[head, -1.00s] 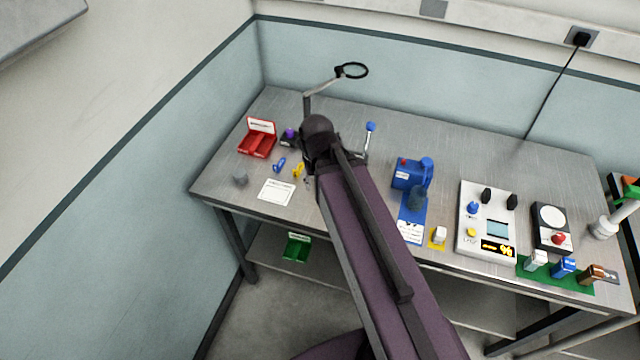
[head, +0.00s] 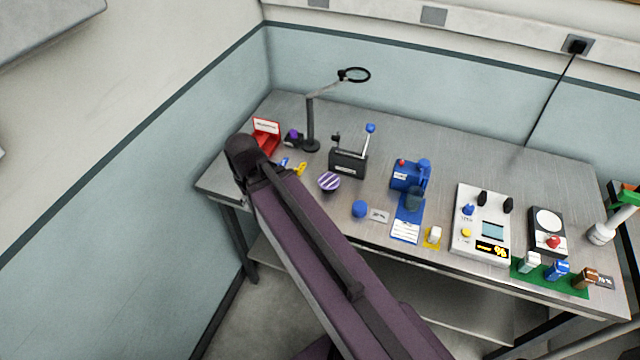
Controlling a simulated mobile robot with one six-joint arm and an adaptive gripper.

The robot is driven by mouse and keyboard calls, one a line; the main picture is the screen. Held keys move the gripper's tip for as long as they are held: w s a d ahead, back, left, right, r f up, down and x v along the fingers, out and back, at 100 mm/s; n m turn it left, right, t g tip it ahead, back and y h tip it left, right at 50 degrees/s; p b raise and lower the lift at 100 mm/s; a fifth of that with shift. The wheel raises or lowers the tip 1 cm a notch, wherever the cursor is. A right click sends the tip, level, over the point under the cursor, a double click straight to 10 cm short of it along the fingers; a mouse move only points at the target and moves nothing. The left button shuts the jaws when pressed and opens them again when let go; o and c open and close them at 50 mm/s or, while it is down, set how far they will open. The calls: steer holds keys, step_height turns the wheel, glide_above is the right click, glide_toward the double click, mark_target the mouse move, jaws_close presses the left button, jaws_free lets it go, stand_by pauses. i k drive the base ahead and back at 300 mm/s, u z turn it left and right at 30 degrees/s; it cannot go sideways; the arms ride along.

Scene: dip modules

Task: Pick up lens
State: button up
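No loose lens can be made out for certain in the head view. A round black ring (head: 354,75), like a magnifier, is held up on a grey stand (head: 311,125) at the back left of the bench. My arm reaches from the bottom of the picture to the bench's left front. Its dark rounded joint covers that part of the bench. My gripper is hidden behind the arm, so its fingers and anything in them do not show.
On the metal bench (head: 480,140) stand a red tray (head: 267,137), a black device with a lever (head: 348,162), a purple-striped round thing (head: 329,181), a blue machine (head: 406,176), a white instrument (head: 483,222) and a black-and-white unit (head: 547,230). The bench's back middle is clear.

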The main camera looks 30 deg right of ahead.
mark_target(328, 181)
steer(key=u, duration=0.2)
steer(key=k, duration=0.85)
steer(key=z, duration=0.75)
